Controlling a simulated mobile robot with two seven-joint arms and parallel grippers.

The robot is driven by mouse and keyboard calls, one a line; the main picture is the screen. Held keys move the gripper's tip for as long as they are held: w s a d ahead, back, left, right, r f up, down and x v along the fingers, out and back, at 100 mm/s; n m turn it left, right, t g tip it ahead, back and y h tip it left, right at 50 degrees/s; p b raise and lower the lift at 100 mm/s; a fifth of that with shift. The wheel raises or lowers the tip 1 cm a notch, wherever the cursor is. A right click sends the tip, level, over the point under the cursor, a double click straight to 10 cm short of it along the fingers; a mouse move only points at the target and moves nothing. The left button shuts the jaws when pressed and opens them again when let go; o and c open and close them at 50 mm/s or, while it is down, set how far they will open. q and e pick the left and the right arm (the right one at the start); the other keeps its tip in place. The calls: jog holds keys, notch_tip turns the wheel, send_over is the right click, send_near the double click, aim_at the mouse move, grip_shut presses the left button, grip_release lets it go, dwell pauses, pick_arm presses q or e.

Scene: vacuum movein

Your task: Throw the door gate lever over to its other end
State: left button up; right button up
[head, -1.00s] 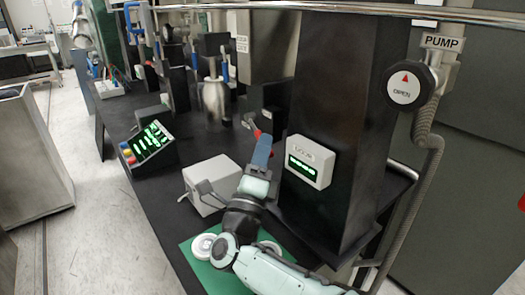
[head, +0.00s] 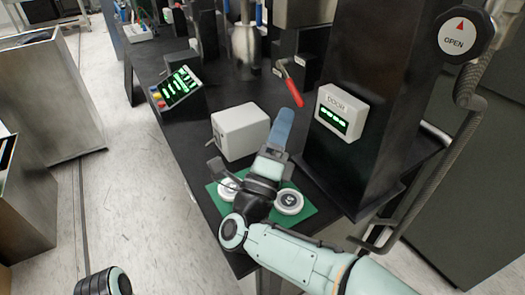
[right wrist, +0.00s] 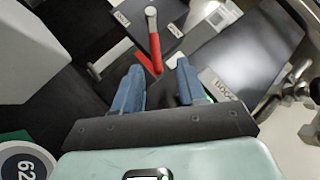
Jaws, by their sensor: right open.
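The lever has a red handle (head: 292,92) and stands in front of a dark block, left of the white box marked DOOR (head: 342,110). In the head view its handle slants down to the right. In the right wrist view the red handle (right wrist: 155,48) is beyond the fingertips, with a pale knob at its far end. My right gripper (head: 283,120) is open, with blue fingers pointing at the lever. In the wrist view the handle's near end lies between and just beyond the fingers (right wrist: 158,78); I see no contact.
A grey-white box (head: 240,131) stands left of my right gripper. A green mat (head: 312,210) with round white pieces lies under my right wrist. A black column (head: 375,60) rises at the right, with the PUMP-side round OPEN knob (head: 460,36) beyond it.

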pick_arm(q)
jog(key=w, duration=0.1)
jog(key=r, duration=0.1)
jog(key=w+p, duration=0.1)
jog(key=shift+w+d+r+t, duration=0.15)
jog(key=shift+w+r+t, duration=0.1)
jog(key=shift+w+t, duration=0.15)
pick_arm(e)
jog(key=s+a, duration=0.3)
jog(key=s, duration=0.6)
jog(key=shift+s+a+h, duration=0.25)
jog(key=shift+h, duration=0.05)
jog(key=shift+r, duration=0.1)
